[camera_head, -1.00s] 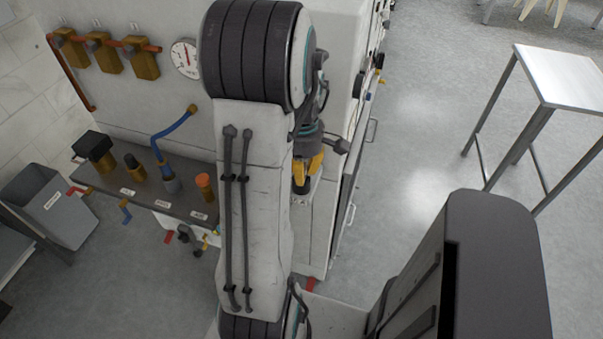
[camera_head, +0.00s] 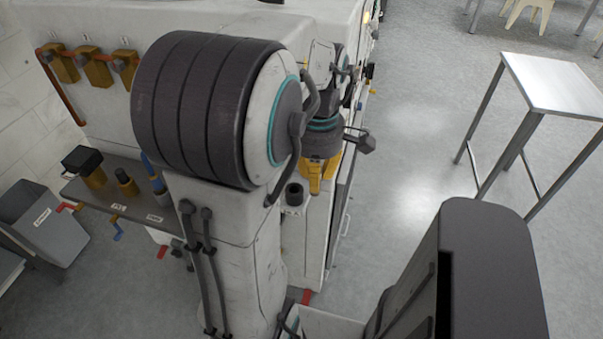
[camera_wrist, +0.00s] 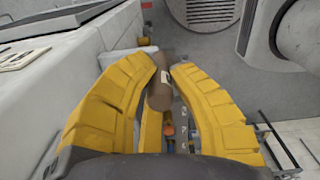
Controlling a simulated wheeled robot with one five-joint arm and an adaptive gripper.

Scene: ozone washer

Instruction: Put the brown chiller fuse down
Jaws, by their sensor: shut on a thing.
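The brown chiller fuse (camera_wrist: 158,96) is a brown cylinder with a pale label, between the fingertips of my gripper (camera_wrist: 161,72) in the wrist view. The yellow fingers are closed around it. In the head view my gripper (camera_head: 321,176) hangs tilted downward beside the white machine, and the fuse cannot be made out there. A dark short cylinder (camera_head: 293,194) stands on a narrow white ledge just left of and below the fingers. My arm hides part of the machine front.
A grey shelf (camera_head: 107,203) with several brass fittings runs along the machine at left. A grey bin (camera_head: 42,222) stands at far left. A metal-topped table (camera_head: 555,84) stands at right. The floor (camera_head: 415,150) between machine and table is clear.

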